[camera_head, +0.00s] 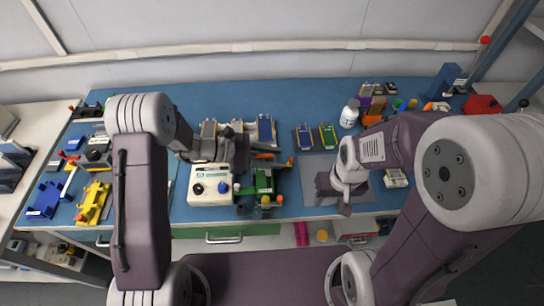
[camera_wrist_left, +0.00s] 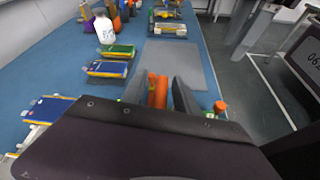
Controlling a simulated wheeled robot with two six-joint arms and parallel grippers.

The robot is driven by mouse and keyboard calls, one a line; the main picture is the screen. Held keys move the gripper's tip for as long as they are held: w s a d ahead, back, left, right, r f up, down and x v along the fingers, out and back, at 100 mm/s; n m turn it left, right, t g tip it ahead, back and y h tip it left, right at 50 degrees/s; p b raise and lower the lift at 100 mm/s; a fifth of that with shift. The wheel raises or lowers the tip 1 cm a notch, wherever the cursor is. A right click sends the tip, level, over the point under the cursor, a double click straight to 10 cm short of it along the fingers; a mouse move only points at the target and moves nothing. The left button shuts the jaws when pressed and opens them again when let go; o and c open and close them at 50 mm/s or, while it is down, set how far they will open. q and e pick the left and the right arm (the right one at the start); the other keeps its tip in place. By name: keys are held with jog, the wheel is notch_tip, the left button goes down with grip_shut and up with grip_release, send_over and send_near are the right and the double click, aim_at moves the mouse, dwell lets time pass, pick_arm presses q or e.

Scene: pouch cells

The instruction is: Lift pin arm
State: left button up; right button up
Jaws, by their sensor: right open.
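A fixture with a green block (camera_head: 264,181) stands near the front edge of the blue table, right of a white box with knobs. An orange-tipped arm (camera_head: 290,161) sticks out at its right side. My left gripper (camera_head: 272,151) is low over the back of this fixture. In the left wrist view an orange part (camera_wrist_left: 157,90) shows between the two fingers of my left gripper (camera_wrist_left: 160,92); whether they press on it is unclear. My right gripper (camera_head: 345,205) is open above the grey mat and shows no object in it.
The white box (camera_head: 210,185) stands close left of the fixture. Blue and green pouch cells (camera_head: 328,137) lie behind the grey mat (camera_head: 318,167). A white bottle (camera_head: 349,114) and small parts stand farther right. Yellow (camera_head: 92,203) and blue (camera_head: 46,200) fixtures sit at left.

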pick_arm(q)
grip_shut()
dwell(1.3)
